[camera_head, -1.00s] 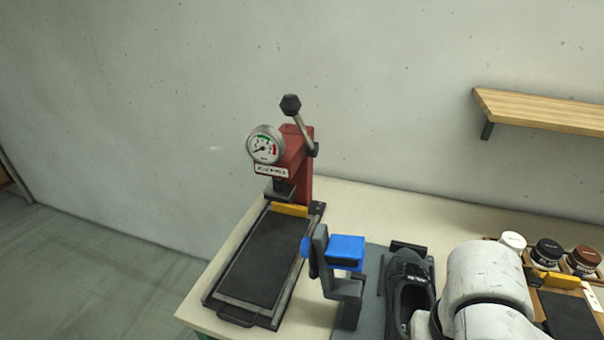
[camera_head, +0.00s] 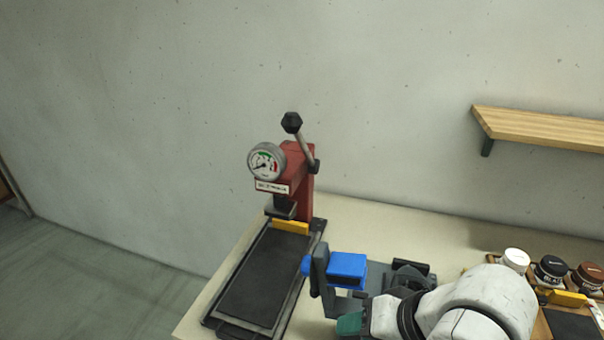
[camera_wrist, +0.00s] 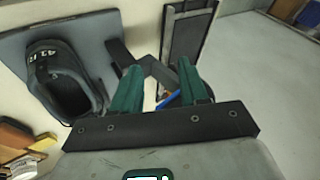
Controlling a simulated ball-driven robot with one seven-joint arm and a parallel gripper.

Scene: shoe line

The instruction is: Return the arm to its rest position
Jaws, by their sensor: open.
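My gripper (camera_wrist: 158,66) is open in the wrist view, with its two green fingers apart and nothing visible held between them. In the head view one green finger (camera_head: 349,324) shows low in the picture, beside the blue-topped dark stand (camera_head: 347,268). My white arm reaches in from the lower right. A dark shoe (camera_wrist: 57,88) lies on a grey mat (camera_wrist: 98,27) to the left of the fingers in the wrist view. In the head view my arm hides most of the shoe. The stand's dark bracket is just beyond the fingers in the wrist view.
A red press (camera_head: 297,168) with a gauge and lever stands left on the table, with a dark bed (camera_head: 262,280) before it. Jars (camera_head: 551,269) stand at the right. A wooden shelf (camera_head: 540,127) is on the wall. Open floor (camera_head: 80,285) lies left.

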